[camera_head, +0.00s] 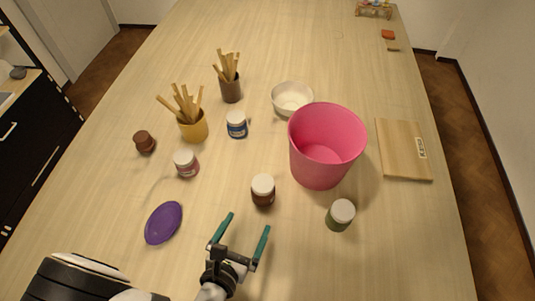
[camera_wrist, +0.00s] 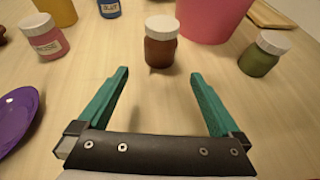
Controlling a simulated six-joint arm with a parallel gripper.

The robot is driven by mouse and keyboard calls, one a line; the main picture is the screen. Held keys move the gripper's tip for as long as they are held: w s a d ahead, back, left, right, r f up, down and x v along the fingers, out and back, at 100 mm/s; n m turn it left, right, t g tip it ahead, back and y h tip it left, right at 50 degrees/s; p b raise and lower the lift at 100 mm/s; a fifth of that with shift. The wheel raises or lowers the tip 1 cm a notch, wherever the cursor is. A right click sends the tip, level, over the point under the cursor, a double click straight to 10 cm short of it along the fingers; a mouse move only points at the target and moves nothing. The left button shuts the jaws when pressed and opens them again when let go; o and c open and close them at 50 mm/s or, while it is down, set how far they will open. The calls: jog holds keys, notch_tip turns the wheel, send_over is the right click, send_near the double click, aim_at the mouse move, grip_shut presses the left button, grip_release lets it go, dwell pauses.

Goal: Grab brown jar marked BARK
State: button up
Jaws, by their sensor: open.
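A brown jar with a white lid (camera_head: 263,191) stands upright near the middle of the table. In the wrist view this brown jar (camera_wrist: 161,45) is straight ahead, beyond the fingertips and between their lines. No BARK lettering can be read on it from here. My gripper (camera_head: 243,222) has teal fingers spread wide, with nothing between them. It is just short of the jar and not touching it; its fingers also show in the wrist view (camera_wrist: 158,75).
A pink bucket (camera_head: 318,160) stands behind and right of the jar, a green jar (camera_head: 340,215) to the right. A pink-labelled jar (camera_head: 186,164), a blue jar (camera_head: 237,124), a small brown pot (camera_head: 144,142) and a purple disc (camera_head: 164,223) are leftward. Stick-filled cups, a white bowl (camera_head: 292,98) and a board (camera_head: 403,150) lie farther out.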

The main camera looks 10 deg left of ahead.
aim_at(260, 201)
jog(key=x, duration=1)
jog(key=shift+w+r, duration=0.1)
jog(key=x, duration=0.5)
jog(key=shift+w+r, duration=0.3)
jog(key=shift+w, duration=0.1)
jog(key=c, duration=1.6)
